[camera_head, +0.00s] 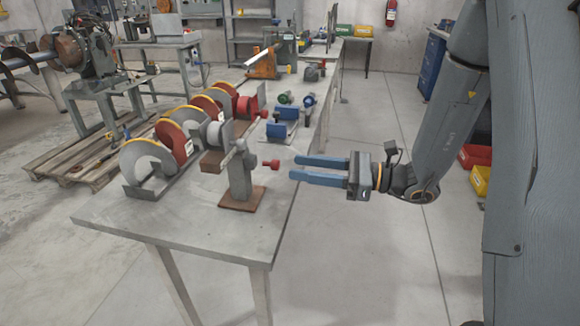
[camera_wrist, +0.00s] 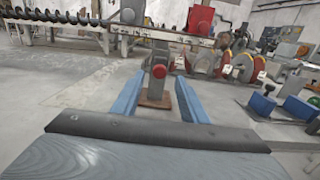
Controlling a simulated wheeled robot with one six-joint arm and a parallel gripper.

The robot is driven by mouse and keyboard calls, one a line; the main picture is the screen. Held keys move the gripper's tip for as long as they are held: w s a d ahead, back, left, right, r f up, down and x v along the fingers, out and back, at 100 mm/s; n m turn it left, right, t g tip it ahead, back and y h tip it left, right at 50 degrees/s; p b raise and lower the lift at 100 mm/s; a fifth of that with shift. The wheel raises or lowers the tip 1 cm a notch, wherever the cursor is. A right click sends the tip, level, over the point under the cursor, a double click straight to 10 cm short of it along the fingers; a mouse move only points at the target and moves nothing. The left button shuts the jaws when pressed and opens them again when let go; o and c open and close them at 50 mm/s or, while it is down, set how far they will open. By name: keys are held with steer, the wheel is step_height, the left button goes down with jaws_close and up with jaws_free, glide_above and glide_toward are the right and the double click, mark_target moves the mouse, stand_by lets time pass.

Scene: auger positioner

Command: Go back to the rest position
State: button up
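My gripper (camera_head: 318,170) has two blue fingers, which point left toward the workbench (camera_head: 160,222). The fingers are apart with nothing visible between them, close to the bench's right edge. A grey positioner stand (camera_head: 239,172) with a brown base plate stands on the bench just left of the fingertips. Its red knob (camera_head: 270,164) faces the gripper, with a gap between them. In the wrist view, the two fingers (camera_wrist: 159,100) flank the view of the stand and its red knob (camera_wrist: 159,71), which lies beyond them.
Yellow-edged grey discs (camera_head: 150,158) and red discs (camera_head: 172,140) stand in a row on the bench. Blue clamp-like parts (camera_head: 276,130) lie farther back. A machine on a pallet (camera_head: 85,165) is at left. Open floor (camera_head: 385,250) lies right of the bench.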

steer(key=shift+s+d, duration=0.15)
steer(key=shift+d, duration=0.4)
steer(key=s+a+f+n+g+h+p, duration=0.1)
steer(key=s+f+n+g+h+p, duration=0.15)
steer(key=s+n+g+h, duration=0.95)
steer(key=s+d+r+n+t+h+p, duration=0.1)
steer(key=s+d+n+t+h+p, duration=0.1)
steer(key=d, duration=0.4)
steer(key=s+d+r+n+t+h+p, duration=0.1)
steer(key=s+d+n+t+h+p, duration=0.1)
steer(key=s+d+n+t+h, duration=0.1)
steer(key=s+d+n+t, duration=0.1)
steer(key=d+n+t, duration=0.1)
steer(key=d+n, duration=0.1)
steer(key=shift+s+d+r+n, duration=0.2)
steer(key=shift+d+n, duration=0.2)
steer(key=shift+n, duration=0.1)
